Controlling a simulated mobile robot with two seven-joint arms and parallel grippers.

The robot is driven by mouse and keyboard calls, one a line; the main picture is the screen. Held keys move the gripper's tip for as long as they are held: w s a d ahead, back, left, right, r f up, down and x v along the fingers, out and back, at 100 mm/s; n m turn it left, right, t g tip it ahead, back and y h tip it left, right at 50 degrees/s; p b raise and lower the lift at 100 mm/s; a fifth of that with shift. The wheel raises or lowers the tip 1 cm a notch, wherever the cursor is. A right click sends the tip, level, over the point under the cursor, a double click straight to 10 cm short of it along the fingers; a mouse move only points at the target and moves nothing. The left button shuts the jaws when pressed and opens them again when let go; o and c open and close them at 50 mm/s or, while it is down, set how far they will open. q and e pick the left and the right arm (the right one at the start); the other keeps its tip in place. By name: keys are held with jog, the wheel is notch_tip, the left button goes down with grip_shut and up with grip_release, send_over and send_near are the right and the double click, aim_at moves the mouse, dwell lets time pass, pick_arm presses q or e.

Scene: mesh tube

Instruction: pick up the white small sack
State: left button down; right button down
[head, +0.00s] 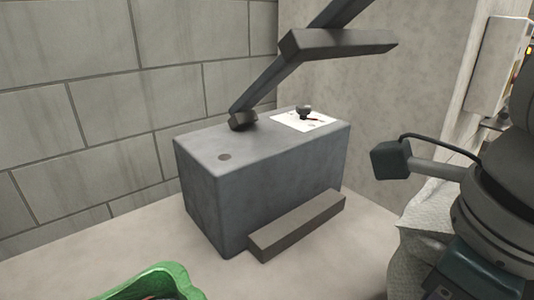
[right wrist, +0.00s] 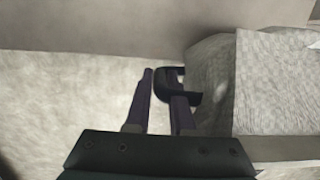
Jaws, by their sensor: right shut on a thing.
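The white small sack (head: 408,242) is at the lower right of the head view, a pale, quilted-looking shape partly hidden behind my right arm. In the right wrist view the sack (right wrist: 212,82) is to the right of the fingers, against the dark right finger. My left gripper is in neither view.
A grey block (head: 250,180) with a dark hinged lever (head: 335,42) stands on the pale surface (head: 340,265). A white sheet (head: 304,121) with a dark knob lies on its top. A green container (head: 150,282) is at the lower left. Block walls close off the back.

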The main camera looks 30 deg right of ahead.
jog(key=shift+s+d+p, duration=0.15)
jog(key=shift+s+p, duration=1)
jog(key=shift+s, duration=0.6)
jog(key=shift+s+r, duration=0.1)
